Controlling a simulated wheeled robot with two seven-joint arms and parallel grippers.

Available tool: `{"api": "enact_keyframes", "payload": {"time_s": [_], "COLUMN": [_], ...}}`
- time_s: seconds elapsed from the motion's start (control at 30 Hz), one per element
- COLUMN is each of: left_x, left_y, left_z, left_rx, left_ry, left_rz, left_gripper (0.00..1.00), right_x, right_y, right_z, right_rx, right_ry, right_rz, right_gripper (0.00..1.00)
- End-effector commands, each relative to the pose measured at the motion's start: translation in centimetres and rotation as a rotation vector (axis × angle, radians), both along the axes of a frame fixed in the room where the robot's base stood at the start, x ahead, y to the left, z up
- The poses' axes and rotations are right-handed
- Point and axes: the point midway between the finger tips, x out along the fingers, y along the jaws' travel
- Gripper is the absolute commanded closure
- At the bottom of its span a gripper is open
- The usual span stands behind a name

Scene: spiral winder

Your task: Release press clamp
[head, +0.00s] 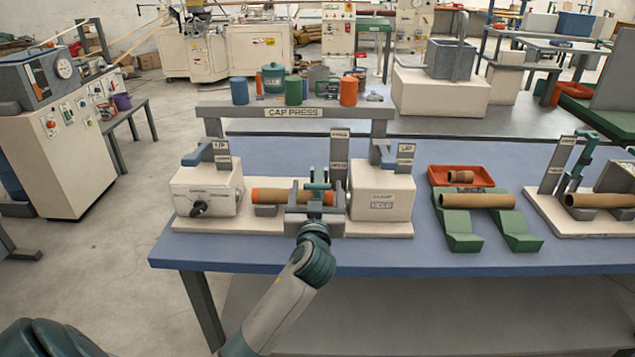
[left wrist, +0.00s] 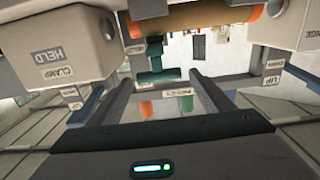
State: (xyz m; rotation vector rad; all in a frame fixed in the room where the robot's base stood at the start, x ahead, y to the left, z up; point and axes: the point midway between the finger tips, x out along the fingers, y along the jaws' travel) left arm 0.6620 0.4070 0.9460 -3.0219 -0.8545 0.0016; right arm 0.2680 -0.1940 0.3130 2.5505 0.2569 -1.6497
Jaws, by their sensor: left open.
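The cap press stands on the blue bench. A brown tube with orange ends (head: 275,196) lies level between its left block (head: 207,190) and its right block (head: 382,195). The right block carries a CLAMP plate reading HELD, also legible in the left wrist view (left wrist: 58,55). A teal clamp handle (head: 318,186) stands at the tube's middle, and in the left wrist view the handle (left wrist: 155,75) shows between my fingers. My left gripper (head: 314,197) is open around or just in front of it; contact is unclear. My right gripper is out of view.
Blue levers (head: 196,156) sit on both blocks beside UP plates. Right of the press are a green rack (head: 460,222) with a tube and a red tray (head: 433,173). Another fixture (head: 580,225) stands farther right. Coloured canisters (head: 293,90) stand behind the sign. The bench front is clear.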

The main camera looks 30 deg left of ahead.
Motion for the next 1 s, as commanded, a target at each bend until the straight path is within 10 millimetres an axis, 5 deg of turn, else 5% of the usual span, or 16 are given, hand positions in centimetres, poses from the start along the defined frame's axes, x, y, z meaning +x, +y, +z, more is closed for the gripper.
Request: {"api": "enact_keyframes", "payload": {"time_s": [0.2, 0.6, 0.83, 1.0], "left_x": [1.9, 2.3, 2.2, 2.2], "left_y": [1.0, 1.3, 1.3, 1.3], "left_z": [0.0, 0.0, 0.0, 0.0], "left_rx": [0.001, -0.001, -0.001, -0.002], "left_ry": [0.001, -0.001, -0.001, 0.001], "left_rz": [-0.002, -0.002, -0.002, -0.001], "left_gripper": [0.27, 0.27, 0.82, 0.86], "right_x": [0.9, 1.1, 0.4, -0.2], "right_y": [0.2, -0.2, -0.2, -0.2], "right_z": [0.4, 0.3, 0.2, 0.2], "right_rx": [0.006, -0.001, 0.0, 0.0], "right_ry": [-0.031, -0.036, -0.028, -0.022], "right_rz": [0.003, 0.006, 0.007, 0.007], "right_gripper": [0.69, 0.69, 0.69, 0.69]}}
